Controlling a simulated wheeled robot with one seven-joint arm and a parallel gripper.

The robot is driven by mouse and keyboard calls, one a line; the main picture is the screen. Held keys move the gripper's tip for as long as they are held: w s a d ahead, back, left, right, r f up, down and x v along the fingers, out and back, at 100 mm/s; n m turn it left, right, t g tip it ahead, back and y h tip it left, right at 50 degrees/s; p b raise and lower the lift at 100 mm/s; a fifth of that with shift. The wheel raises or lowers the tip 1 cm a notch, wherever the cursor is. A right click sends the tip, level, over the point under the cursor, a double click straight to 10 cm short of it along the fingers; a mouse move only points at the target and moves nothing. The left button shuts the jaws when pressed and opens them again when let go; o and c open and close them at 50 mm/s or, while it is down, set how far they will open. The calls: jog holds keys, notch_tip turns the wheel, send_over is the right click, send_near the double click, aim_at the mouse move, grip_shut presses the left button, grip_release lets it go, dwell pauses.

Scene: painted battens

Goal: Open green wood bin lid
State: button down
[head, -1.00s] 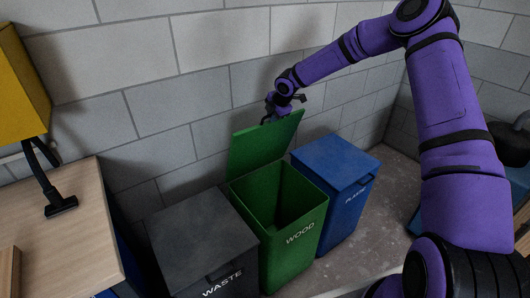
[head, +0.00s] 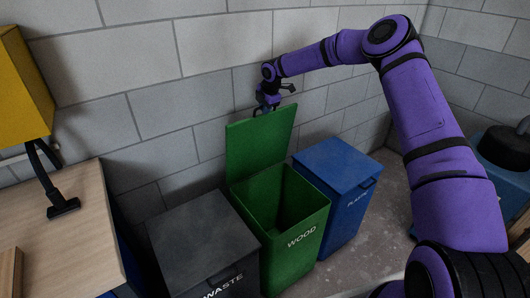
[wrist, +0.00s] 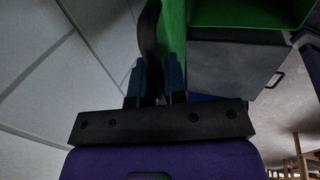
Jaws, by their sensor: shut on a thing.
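The green wood bin (head: 293,225) stands between two other bins, with WOOD on its front. Its green lid (head: 258,143) is raised nearly upright at the back, near the wall, and the bin's inside is visible. My gripper (head: 266,108) is at the lid's top edge and is shut on the lid's dark handle. In the wrist view the dark curved handle (wrist: 149,45) runs between my gripper's two blue-grey fingers (wrist: 157,80). Part of the green lid (wrist: 172,28) shows beside it.
A dark grey waste bin (head: 203,240) stands left of the wood bin and a blue plastic bin (head: 337,168) stands right, both with lids shut. A wooden table (head: 75,240) is at the left. A block wall (head: 190,95) is close behind.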

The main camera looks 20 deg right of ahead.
jog(key=shift+w+d, duration=0.1)
jog(key=w+a+g, duration=0.1)
jog(key=w+a, duration=0.1)
jog(key=w, duration=0.5)
jog(key=shift+w+a+r+g, duration=0.2)
jog(key=shift+a+r+g, duration=0.1)
jog(key=shift+r, duration=0.05)
jog(key=shift+a, duration=0.1)
dwell(0.3)
